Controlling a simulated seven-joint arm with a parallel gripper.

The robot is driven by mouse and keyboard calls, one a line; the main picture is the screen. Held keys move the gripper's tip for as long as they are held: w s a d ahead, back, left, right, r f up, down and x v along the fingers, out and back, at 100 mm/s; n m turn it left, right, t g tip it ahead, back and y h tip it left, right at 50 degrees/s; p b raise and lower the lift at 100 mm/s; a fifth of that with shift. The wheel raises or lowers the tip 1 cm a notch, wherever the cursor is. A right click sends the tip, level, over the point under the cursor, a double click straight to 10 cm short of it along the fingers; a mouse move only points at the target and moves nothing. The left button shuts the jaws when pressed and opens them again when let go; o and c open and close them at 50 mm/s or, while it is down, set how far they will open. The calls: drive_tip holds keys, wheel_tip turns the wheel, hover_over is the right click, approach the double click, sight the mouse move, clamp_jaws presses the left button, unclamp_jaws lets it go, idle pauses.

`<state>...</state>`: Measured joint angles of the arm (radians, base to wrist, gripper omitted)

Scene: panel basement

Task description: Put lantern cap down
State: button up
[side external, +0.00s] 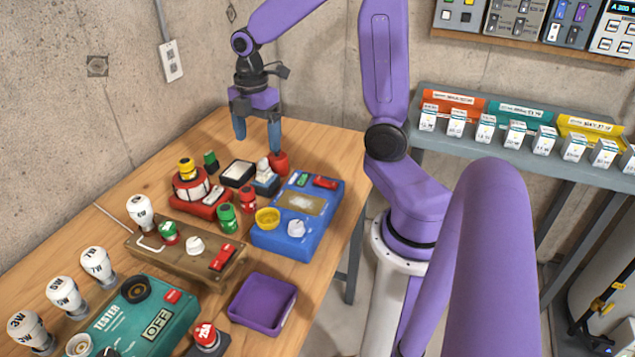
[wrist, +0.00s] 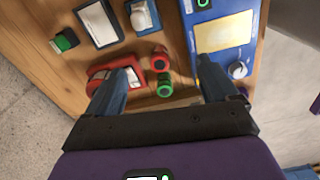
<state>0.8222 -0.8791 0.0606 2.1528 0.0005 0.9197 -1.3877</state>
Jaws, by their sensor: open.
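A red lantern-like unit (side external: 192,186) with a pale banded body stands at the back left of the bench. A yellow cap-shaped piece (side external: 186,168) sits on top of it; I cannot tell for sure that this is the lantern cap. My gripper (side external: 257,146) is open and empty above the back of the bench, fingers pointing down. In the wrist view my gripper (wrist: 157,92) has its fingers wide apart. A red knob (wrist: 160,58) and a green knob (wrist: 165,85) show between them, below. The left finger partly covers a red unit (wrist: 132,76).
A blue panel box (side external: 292,237) with a yellow bowl-like part (side external: 267,217) lies right of the knobs. A brown panel (side external: 190,250), a purple tray (side external: 262,305), a green tester (side external: 140,310) and several white bulbs (side external: 97,262) crowd the front. Free wood shows at the back right.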

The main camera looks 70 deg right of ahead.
drive_tip(key=s+a+m, duration=0.2)
drive_tip(key=s+a, duration=0.4)
drive_tip(key=s, duration=0.4)
drive_tip(key=s+a+m, duration=0.2)
drive_tip(key=s+a, duration=0.5)
drive_tip(key=s, duration=0.3)
drive_tip(key=shift+s+a, duration=0.25)
